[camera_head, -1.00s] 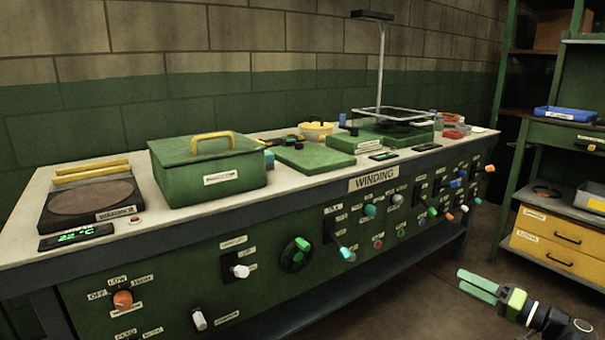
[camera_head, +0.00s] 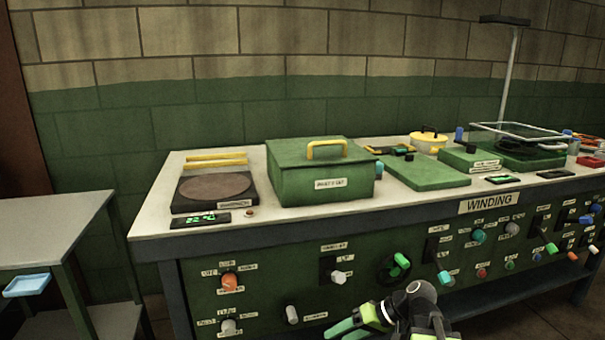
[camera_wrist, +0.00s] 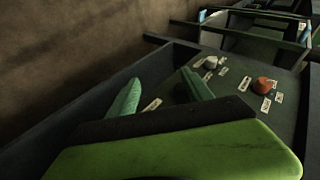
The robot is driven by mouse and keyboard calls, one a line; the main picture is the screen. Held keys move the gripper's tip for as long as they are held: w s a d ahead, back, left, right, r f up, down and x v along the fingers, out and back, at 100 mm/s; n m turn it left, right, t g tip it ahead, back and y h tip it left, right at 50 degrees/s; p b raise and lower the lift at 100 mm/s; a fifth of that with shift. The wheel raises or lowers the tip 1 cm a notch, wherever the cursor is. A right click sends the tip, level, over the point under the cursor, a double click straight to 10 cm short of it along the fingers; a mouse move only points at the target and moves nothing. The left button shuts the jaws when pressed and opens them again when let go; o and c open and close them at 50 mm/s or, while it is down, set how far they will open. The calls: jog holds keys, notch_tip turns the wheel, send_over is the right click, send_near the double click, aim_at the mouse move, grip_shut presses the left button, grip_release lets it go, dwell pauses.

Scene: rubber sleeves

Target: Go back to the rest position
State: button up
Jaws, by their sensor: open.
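My gripper (camera_head: 350,329) is at the bottom of the head view, in front of the winding bench's control panel (camera_head: 300,262). Its green fingers point left and nothing shows between them. In the wrist view the two green fingers (camera_wrist: 160,92) are spread apart and empty, with the panel's orange knob (camera_wrist: 264,85) and a grey knob (camera_wrist: 210,63) beyond them. My gripper appears clear of the knobs, though the exact gap to the panel is hard to tell.
On the bench top (camera_head: 245,222) stand a warmer (camera_head: 213,190), a green box with a yellow handle (camera_head: 320,175), a green board (camera_head: 425,173) and a yellow pot (camera_head: 428,142). A side table (camera_head: 50,225) with a blue tray (camera_head: 26,285) stands at left.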

jog(key=s+a+f+g+h, duration=0.2)
jog(key=s+a+f+h, duration=0.1)
jog(key=f+h, duration=0.2)
jog(key=d+f+m+h, duration=0.25)
jog(key=d+h, duration=0.25)
jog(key=d, duration=0.4)
notch_tip(320, 180, up, 38)
jog(key=p, duration=3.8)
jog(key=shift+s+a+r+y, duration=0.15)
jog(key=shift+a+y, duration=0.15)
jog(key=shift+a, duration=0.1)
jog(key=shift+c, duration=0.5)
